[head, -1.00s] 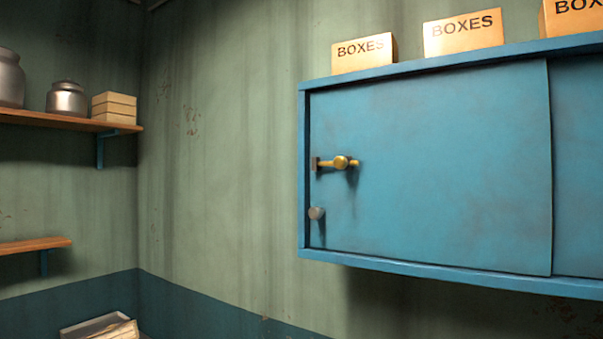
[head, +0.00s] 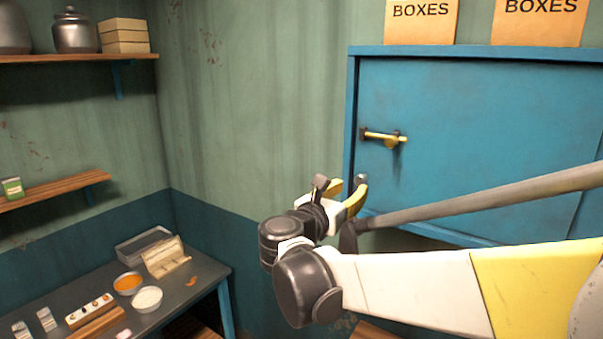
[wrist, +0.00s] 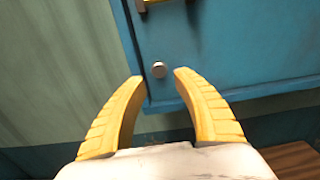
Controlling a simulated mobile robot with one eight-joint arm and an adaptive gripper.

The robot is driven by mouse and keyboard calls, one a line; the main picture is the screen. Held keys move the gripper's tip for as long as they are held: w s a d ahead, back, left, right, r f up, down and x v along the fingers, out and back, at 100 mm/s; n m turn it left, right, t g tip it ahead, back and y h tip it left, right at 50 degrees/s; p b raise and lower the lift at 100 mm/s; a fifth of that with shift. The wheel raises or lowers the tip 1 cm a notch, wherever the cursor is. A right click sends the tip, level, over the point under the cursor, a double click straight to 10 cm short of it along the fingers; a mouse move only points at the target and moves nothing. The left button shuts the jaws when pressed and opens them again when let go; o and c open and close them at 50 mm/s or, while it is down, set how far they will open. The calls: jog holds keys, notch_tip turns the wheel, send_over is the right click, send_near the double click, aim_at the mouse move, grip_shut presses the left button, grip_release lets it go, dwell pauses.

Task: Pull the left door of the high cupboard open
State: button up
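The high cupboard (head: 351,110) is blue and hangs on the wall at the right of the head view. Its left door (head: 480,120) looks closed and fills much of the wrist view (wrist: 240,50). A gold latch (head: 385,137) sits on the door's left side. Below it is a small grey knob (head: 361,180), which also shows in the wrist view (wrist: 158,69). My gripper (head: 342,186) is open and empty at the door's lower left corner. In the wrist view the knob appears between and just beyond the yellow fingertips (wrist: 160,77). I see no contact.
Boxes marked BOXES (head: 421,22) stand on top of the cupboard. Two wooden shelves (head: 70,58) are on the left wall. A dark table (head: 205,275) with bowls and small items stands below at the left. Free wall lies left of the cupboard.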

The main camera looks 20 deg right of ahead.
aim_at(359, 181)
jog(key=p+x, duration=0.1)
jog(key=x, duration=0.6)
grip_shut()
